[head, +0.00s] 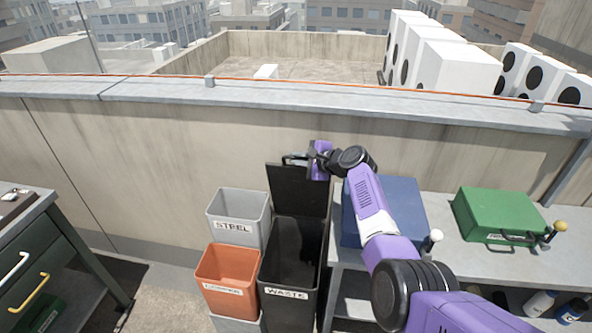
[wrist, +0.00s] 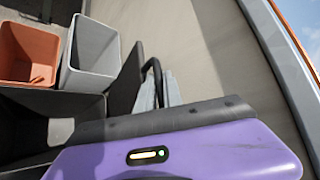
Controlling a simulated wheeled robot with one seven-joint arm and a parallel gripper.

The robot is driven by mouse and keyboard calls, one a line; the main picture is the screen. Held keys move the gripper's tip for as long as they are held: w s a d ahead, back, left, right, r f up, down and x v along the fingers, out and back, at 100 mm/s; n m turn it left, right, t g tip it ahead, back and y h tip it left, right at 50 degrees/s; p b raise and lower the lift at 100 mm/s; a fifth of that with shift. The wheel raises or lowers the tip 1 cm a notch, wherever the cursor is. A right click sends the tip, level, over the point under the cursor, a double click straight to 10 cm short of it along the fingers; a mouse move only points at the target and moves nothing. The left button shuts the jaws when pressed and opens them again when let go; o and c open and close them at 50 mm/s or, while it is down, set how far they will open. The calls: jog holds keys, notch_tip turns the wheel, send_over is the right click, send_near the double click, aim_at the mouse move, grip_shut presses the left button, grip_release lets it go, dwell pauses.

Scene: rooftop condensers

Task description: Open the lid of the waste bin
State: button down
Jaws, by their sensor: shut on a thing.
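The waste bin (head: 285,293) is a black bin with a WASTE label, standing against the parapet wall. Its black lid (head: 290,188) is raised about upright at the bin's back, and the dark inside shows. My gripper (head: 300,160) is at the lid's top edge, shut on the lid handle (head: 290,157). In the wrist view the dark handle (wrist: 149,66) loops by my grey fingers (wrist: 160,92), and the lid (wrist: 124,85) is seen nearly edge-on. My fingertips are partly hidden in both views.
A grey STEEL bin (head: 238,208) and an orange bin (head: 227,270) stand left of the waste bin. A bench (head: 450,233) on the right holds a blue box (head: 408,205) and a green case (head: 498,215). A drawer cabinet (head: 25,250) stands at left.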

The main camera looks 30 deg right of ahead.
jog(key=shift+w+d, duration=0.35)
jog(key=shift+w, duration=0.05)
jog(key=c, duration=1.5)
grip_release()
jog(key=shift+r, duration=0.1)
jog(key=v, duration=0.7)
jog(key=shift+s+p, duration=0.35)
jog(key=shift+p, duration=0.05)
jog(key=shift+r, duration=0.15)
